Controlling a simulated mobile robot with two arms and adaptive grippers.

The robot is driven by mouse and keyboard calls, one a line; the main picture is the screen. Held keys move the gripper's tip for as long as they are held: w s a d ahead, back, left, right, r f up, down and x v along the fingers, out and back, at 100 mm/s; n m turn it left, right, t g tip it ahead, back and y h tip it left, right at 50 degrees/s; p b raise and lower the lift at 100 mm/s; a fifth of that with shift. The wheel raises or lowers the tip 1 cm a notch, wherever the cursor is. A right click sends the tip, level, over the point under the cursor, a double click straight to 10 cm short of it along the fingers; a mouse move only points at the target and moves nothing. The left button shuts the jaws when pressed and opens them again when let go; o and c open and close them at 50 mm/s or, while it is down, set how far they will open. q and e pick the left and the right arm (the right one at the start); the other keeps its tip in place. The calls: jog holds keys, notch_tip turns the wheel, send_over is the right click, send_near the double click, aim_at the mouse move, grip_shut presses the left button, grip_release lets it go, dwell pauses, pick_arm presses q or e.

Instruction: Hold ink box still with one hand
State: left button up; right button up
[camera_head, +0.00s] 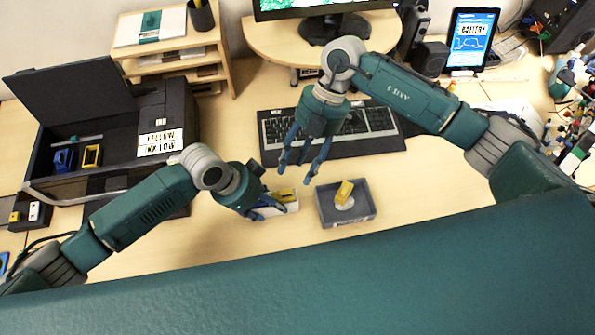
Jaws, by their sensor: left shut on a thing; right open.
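A small white box (291,207) with a yellow piece (281,195) at its top stands on the desk near the middle; I take it for the ink box. My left gripper (270,206) is shut on its left side, and its fingers hide part of the box. My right gripper (305,165) is open and empty, with its fingers pointing down, above and behind the box near the keyboard's front edge. A grey open tray (346,219) sits to the right of the box, with a yellow block (344,191) and a pale round thing inside it.
An open dark printer (110,155) with a yellow and a blue cartridge inside stands at the left. A black keyboard (375,144) lies behind the tray. A monitor stand (290,45) and a tablet (472,38) are at the back. The desk right of the tray is clear.

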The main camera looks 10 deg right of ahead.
aim_at(290, 191)
notch_tip(290, 191, up, 3)
jog(key=s+d+m+t, duration=0.2)
jog(key=m+t, duration=0.1)
jog(key=m, duration=0.3)
jog(key=x, duration=1.1)
jog(key=shift+s+a+f, duration=0.1)
jog(key=shift+f, duration=0.25)
jog(key=c, duration=1.1)
jog(key=shift+o, duration=0.9)
jog(key=shift+a+r, duration=0.1)
grip_shut()
